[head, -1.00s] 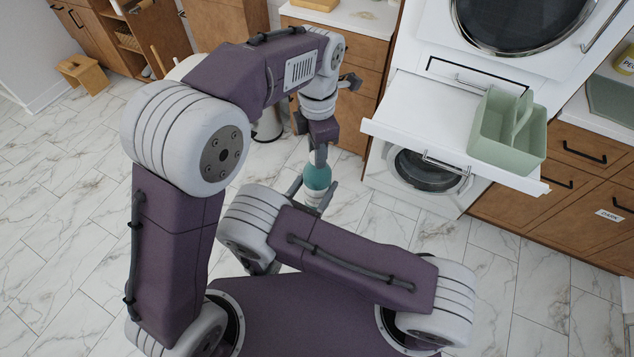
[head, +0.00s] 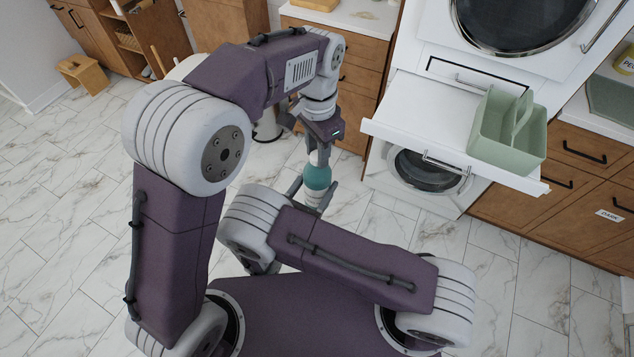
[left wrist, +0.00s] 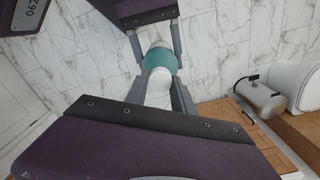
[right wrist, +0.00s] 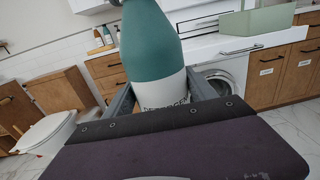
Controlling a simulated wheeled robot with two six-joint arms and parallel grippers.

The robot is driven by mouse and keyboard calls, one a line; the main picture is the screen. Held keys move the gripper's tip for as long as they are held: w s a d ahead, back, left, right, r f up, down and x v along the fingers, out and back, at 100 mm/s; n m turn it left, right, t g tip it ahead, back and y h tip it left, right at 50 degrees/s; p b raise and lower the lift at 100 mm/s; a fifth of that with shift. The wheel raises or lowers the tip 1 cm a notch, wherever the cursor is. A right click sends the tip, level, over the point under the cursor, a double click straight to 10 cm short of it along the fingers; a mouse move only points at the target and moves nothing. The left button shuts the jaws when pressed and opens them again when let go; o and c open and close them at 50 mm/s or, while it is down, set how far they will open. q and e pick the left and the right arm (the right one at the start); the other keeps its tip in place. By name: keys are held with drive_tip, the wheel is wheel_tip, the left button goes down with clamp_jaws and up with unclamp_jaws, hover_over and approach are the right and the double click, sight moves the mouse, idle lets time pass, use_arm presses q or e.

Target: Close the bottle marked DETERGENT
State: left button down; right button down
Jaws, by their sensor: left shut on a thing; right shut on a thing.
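The bottle (head: 317,178) is teal with a white lower label. It stands roughly upright above the floor in the head view. In the right wrist view its label (right wrist: 166,100) shows part of the word DETERGENT. My right gripper (right wrist: 160,98) is shut on the bottle's body from the side. My left gripper (head: 319,158) points down over the bottle's top and is shut on a white cap (left wrist: 157,84). In the left wrist view the cap meets the teal bottle top (left wrist: 162,58). The fingers partly hide the cap, so I cannot tell how tightly it sits.
A white pull-out shelf (head: 420,126) with a green caddy (head: 490,140) is to the right, above a front-loading washer (head: 425,172). Wooden cabinets (head: 560,160) line the wall. A small wooden stool (head: 83,72) stands far left. The marble floor on the left is clear.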

use_arm(q)
drive_tip(key=m, duration=0.6)
drive_tip(key=shift+m, duration=0.3)
drive_tip(key=m, duration=0.7)
drive_tip(key=shift+m, duration=0.4)
drive_tip(key=c, duration=1)
unclamp_jaws()
wheel_tip(320, 180, up, 12)
